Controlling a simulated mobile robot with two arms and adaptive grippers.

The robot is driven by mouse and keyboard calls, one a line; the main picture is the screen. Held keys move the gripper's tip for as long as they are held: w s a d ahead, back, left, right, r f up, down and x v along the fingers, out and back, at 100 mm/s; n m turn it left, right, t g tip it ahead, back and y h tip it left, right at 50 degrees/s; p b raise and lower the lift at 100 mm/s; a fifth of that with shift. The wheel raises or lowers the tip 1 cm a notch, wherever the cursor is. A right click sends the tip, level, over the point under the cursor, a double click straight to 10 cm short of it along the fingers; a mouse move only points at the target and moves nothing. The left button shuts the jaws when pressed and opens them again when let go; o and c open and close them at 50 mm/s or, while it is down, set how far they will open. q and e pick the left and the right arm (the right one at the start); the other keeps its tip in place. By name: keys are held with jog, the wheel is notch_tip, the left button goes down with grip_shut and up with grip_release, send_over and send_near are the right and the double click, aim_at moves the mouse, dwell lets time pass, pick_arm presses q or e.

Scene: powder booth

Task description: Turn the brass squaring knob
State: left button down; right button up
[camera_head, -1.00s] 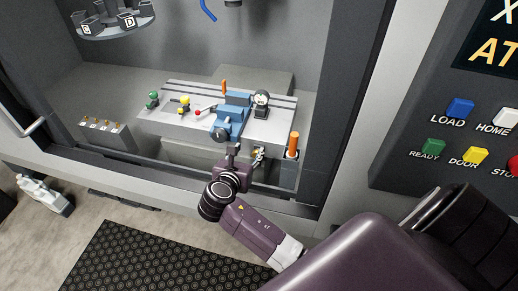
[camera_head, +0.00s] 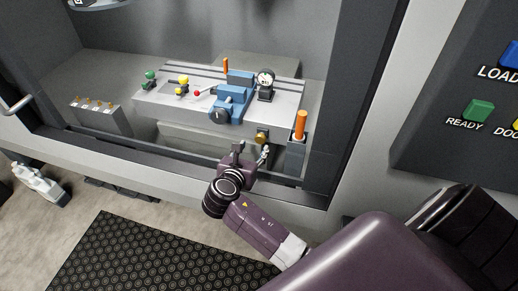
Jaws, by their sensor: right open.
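The brass knob (camera_head: 262,136) sits on the front face of the machine table (camera_head: 165,112), below the blue vise (camera_head: 232,102). My right gripper (camera_head: 252,153) is just below and in front of the knob, at the cabinet's front opening. Its jaws are open and nothing shows between them; a gap remains between the fingers and the knob. My left gripper is not in view.
An orange post (camera_head: 300,125) stands right of the knob. A round dial gauge (camera_head: 265,80) stands beside the vise. Green, yellow and red knobs sit on the table's left. The cabinet's front sill (camera_head: 120,170) runs below; a button panel (camera_head: 455,95) is at the right.

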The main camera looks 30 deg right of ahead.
aim_at(260, 140)
jog(key=x, duration=0.6)
jog(key=shift+w+d+f+p, duration=0.2)
jog(key=shift+f+p, duration=0.15)
jog(key=shift+p, duration=0.05)
jog(key=shift+w+d+f, duration=0.25)
jog(key=shift+w+d, duration=0.05)
jog(key=shift+d, duration=0.1)
